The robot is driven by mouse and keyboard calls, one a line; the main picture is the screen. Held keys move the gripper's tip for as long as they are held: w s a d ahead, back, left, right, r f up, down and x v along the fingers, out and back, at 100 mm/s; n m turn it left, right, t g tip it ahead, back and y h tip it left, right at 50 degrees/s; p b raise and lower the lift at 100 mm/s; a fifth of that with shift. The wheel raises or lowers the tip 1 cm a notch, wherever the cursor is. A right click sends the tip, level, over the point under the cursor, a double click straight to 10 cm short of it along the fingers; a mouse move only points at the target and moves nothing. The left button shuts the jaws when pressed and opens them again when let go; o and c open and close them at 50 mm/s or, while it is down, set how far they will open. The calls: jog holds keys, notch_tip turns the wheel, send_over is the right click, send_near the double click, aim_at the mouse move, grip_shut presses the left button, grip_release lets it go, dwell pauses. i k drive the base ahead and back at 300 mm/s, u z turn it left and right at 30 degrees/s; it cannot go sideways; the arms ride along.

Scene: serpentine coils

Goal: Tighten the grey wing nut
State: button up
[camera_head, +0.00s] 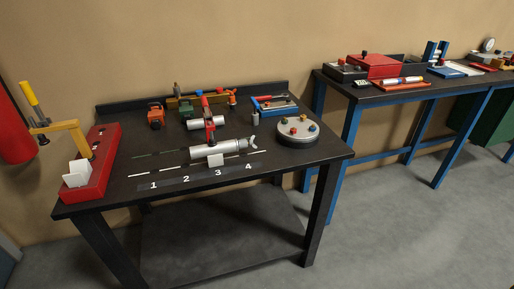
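A grey wing nut (252,141) appears at the right end of a silver cylinder (218,149) that lies across the middle of the dark table. The wing nut is small in the view, and I cannot tell how tight it is. A red upright part (208,120) stands just behind the cylinder. A small pale block (215,160) is in front of it. My gripper is not in view.
The dark table (290,163) has a strip numbered 1 to 4 along its front. A red stand with a yellow lever (103,160) is at left. A round grey disc with coloured knobs (298,138) is at right. A blue-legged bench (345,87) stands farther right.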

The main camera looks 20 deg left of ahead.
aim_at(252, 138)
jog(key=z, duration=1.05)
jog(key=i, duration=1.85)
jog(key=u, duration=3.1)
jog(key=k, duration=0.45)
jog(key=z, duration=0.05)
